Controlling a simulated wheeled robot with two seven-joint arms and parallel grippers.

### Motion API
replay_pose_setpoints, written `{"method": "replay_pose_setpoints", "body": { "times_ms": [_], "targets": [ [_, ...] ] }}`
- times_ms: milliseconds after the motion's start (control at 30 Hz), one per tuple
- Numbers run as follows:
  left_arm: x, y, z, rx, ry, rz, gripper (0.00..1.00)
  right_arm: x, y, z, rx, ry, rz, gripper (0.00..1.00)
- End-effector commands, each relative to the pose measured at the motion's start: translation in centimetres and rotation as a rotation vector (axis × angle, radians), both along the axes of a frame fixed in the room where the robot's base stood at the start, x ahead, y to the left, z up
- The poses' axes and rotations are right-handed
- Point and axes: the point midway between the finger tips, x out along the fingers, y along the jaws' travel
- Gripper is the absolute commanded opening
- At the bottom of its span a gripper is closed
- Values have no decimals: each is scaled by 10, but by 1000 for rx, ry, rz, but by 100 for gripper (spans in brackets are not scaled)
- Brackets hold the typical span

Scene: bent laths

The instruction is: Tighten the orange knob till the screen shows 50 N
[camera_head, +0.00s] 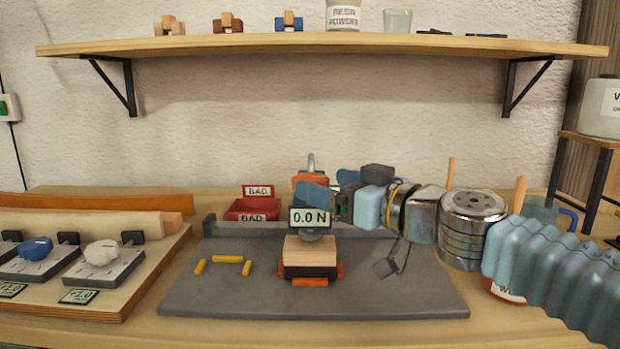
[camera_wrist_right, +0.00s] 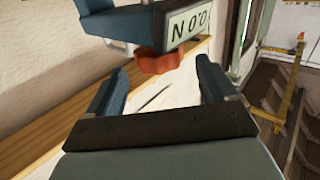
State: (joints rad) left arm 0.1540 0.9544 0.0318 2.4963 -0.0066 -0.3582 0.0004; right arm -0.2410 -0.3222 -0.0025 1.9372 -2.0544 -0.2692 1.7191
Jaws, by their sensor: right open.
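The press (camera_head: 310,240) stands on a grey plate, and its screen (camera_head: 310,217) reads 0.0 N. The orange knob (camera_head: 307,180) is near its top, partly hidden behind a blue finger. In the right wrist view the knob (camera_wrist_right: 160,66) lies in line with the gap, at or just beyond the fingertips, and the screen (camera_wrist_right: 188,22) appears upside down. My right gripper (camera_head: 328,190) is open, with one finger on each side of that gap; I see no clear contact with the knob. A pale wooden block (camera_head: 310,249) sits under the press head. My left gripper is out of view.
The grey plate (camera_head: 220,290) carries several yellow pieces (camera_head: 228,259) left of the press. A fixture board with blue and white knobs (camera_head: 100,252) is at left. A shelf (camera_head: 320,42) spans above. The plate's front right is clear.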

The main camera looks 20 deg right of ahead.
Motion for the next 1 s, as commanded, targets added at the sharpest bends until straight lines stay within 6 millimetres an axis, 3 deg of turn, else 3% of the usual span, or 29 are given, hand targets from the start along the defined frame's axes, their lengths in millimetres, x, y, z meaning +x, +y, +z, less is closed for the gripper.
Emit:
{"method": "replay_pose_setpoints", "body": {
  "times_ms": [233, 633, 1000],
  "targets": [
    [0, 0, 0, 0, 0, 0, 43, 35, 20, 0, 1, 0, 2, 85],
    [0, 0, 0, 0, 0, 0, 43, 43, 24, 0, -1, 0, -1, 85],
    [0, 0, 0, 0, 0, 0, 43, 43, 24, 0, 0, 0, -1, 34]
  ]
}}
